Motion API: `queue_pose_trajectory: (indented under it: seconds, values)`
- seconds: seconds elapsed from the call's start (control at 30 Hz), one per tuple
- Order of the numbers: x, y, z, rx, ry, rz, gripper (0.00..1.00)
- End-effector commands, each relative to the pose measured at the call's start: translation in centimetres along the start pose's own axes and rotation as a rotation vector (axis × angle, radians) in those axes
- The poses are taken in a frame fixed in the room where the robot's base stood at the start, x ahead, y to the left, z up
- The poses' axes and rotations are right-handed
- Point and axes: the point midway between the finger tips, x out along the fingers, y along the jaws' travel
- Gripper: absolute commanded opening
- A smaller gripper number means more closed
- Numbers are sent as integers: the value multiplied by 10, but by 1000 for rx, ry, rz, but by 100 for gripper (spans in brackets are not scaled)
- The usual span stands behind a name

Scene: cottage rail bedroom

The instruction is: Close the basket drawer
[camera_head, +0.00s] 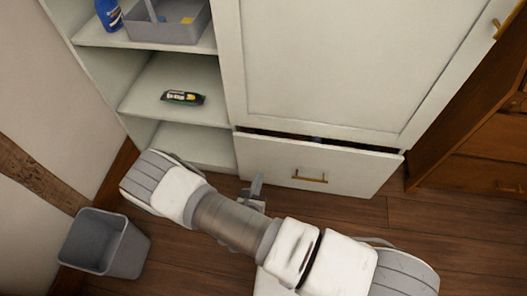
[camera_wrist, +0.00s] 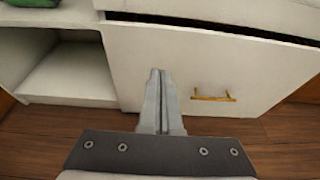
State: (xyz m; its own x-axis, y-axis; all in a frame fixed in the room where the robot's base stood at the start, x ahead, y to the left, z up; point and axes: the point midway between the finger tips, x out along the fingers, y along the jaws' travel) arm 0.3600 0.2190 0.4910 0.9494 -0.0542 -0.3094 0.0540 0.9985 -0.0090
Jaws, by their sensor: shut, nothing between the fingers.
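The drawer (camera_head: 350,174) is a wide white front with a brass bar handle (camera_head: 310,178) at the bottom of the white wardrobe. It stands partly open, with a dark gap along its top edge. In the wrist view the drawer front (camera_wrist: 245,65) fills much of the picture, with its handle (camera_wrist: 214,97) to the right of my fingers. My gripper (camera_head: 257,185) is shut and empty, near the left part of the drawer front. It also shows in the wrist view (camera_wrist: 158,75), pointing at the front left of the handle. I cannot tell whether the fingertips touch it.
Open white shelves (camera_head: 165,80) left of the drawer hold a grey bin (camera_head: 165,33), a blue bottle (camera_head: 108,14) and a dark packet (camera_head: 183,98). A grey waste basket (camera_head: 103,243) stands on the floor at left. A wooden dresser (camera_head: 480,145) stands at right.

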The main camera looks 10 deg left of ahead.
Motion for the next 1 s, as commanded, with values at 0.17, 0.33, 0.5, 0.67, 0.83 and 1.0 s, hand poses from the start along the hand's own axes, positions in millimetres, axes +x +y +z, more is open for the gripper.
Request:
queue_pose_trajectory:
  seconds: [0.17,0.33,0.5,0.67,0.83,1.0]
  values:
    - [7,7,1,6,-14,25,0]
    - [36,6,-1,5,-14,22,0]
    - [74,7,-1,5,-13,20,0]
    - [105,8,0,5,-13,22,0]
    - [127,8,9,4,-12,21,0]
    - [136,9,14,3,-11,22,0]
